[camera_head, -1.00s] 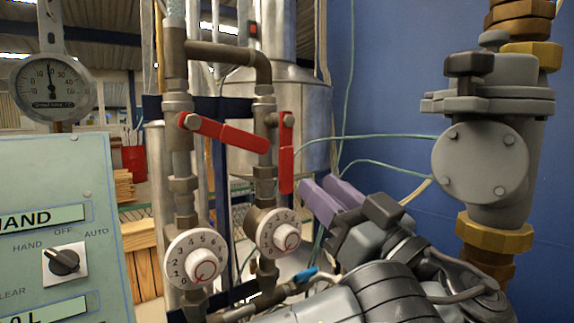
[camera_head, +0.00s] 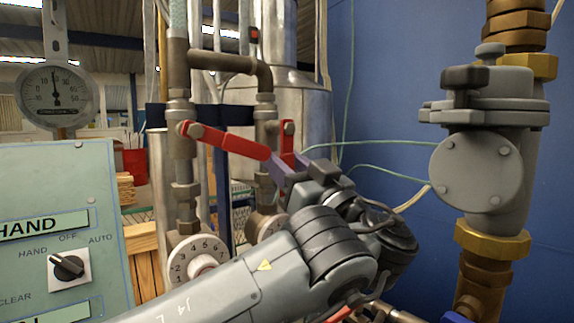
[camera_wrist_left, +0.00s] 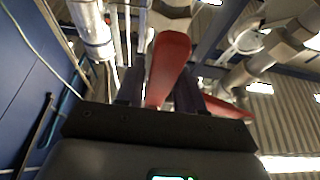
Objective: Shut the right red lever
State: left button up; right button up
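The right red lever (camera_head: 287,140) hangs down from its pivot on the right pipe in the head view. Its lower end is hidden behind my left gripper (camera_head: 282,172). In the left wrist view the red lever (camera_wrist_left: 168,68) lies between the two dark fingers of my left gripper (camera_wrist_left: 160,92). The fingers are apart, one on each side of it; I cannot tell whether either touches it. The left red lever (camera_head: 230,142) slants down to the right from the left pipe, its end close to my left gripper. My right gripper is not in view.
White numbered dials (camera_head: 198,262) sit low on the pipes, the right one partly covered by my left arm. A green control panel (camera_head: 55,215) stands at left, with a gauge (camera_head: 55,97) above it. A large grey valve (camera_head: 485,165) is at right, before a blue wall.

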pick_arm(q)
grip_shut()
jog(key=shift+w+d+f+n+b, duration=0.15)
jog(key=shift+d+n+b, duration=0.1)
jog(key=shift+n+b, duration=0.3)
jog(key=shift+d+n+g+y, duration=0.2)
jog(key=shift+n+g+y, duration=0.25)
jog(key=shift+n, duration=0.2)
jog(key=shift+w+d+n+g+y+b, duration=0.25)
jog(key=shift+n+b, duration=0.1)
jog(key=shift+n, duration=0.45)
jog(key=n, duration=0.1)
jog(key=n+g+p, duration=0.1)
jog(key=n, duration=0.1)
jog(key=w+d+r+n+g+y, duration=0.1)
jog(key=shift+a, duration=0.1)
